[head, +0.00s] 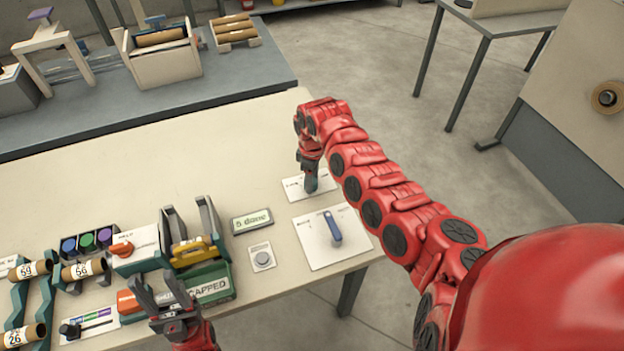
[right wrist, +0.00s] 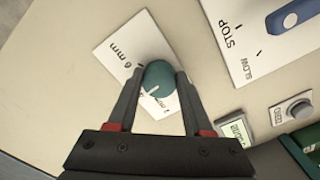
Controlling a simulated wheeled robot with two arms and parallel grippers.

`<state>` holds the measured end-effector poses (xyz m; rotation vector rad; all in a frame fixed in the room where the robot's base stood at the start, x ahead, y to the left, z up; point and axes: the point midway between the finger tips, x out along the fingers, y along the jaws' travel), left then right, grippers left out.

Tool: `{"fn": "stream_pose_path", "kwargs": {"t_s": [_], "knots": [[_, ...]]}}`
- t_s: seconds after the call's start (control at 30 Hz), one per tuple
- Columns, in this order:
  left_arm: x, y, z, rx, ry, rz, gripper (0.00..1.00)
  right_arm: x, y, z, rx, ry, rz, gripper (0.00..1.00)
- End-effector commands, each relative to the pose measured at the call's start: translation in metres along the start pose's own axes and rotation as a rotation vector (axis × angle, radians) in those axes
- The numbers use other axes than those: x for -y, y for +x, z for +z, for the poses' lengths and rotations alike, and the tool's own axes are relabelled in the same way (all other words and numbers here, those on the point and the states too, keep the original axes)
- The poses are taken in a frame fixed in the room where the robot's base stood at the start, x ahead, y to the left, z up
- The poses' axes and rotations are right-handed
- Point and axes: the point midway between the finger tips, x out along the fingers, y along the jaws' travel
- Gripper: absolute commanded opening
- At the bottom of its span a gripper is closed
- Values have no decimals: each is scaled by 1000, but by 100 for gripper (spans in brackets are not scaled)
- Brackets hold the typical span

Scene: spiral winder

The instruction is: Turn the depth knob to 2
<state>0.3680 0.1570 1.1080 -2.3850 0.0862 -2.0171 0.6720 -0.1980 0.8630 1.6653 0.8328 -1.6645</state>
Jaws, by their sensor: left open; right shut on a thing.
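The depth knob is a round teal knob (right wrist: 158,84) with a white pointer line, on a white plate (right wrist: 112,50) marked "6 mm" in the right wrist view. My right gripper (right wrist: 160,82) is shut on it, one finger on each side. The pointer aims toward the lower part of the plate, where the marks are partly hidden by the fingers. In the head view my right gripper (head: 311,188) reaches down onto the plate (head: 296,187) and hides the knob. My left gripper (head: 162,288) is open and empty above the front of the table.
A plate with a blue lever (head: 333,228) lies just in front of the knob plate. A small green display (head: 251,220) and a grey button (head: 262,258) are left of it. A green bin (head: 205,285), an orange-knob box (head: 122,249) and numbered tubes stand further left.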

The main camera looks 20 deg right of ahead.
Motion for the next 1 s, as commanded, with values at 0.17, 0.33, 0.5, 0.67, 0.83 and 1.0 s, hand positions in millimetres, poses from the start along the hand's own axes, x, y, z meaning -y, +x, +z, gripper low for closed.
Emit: {"fn": "stream_pose_path", "kwargs": {"t_s": [0.17, 0.33, 0.5, 0.67, 0.83, 1.0], "knots": [[0, -2, 0, 0, 0, 0, 50, -1, 0, 1, 4, -134, 1, 0], [0, -8, 1, 0, 0, 0, 50, -2, 1, 1, 4, -293, 2, 0], [-1, -16, 3, 0, 0, 0, 50, -4, 2, 1, 3, -454, 3, 0], [-1, -24, 4, 0, 0, 0, 50, -4, 1, 0, 2, -600, 4, 0], [-2, -31, 5, 0, 0, 0, 50, -4, 2, 0, 2, -734, 2, 0], [-2, -36, 6, 0, 0, 0, 50, -4, 2, -1, 1, -838, 1, 0]]}}
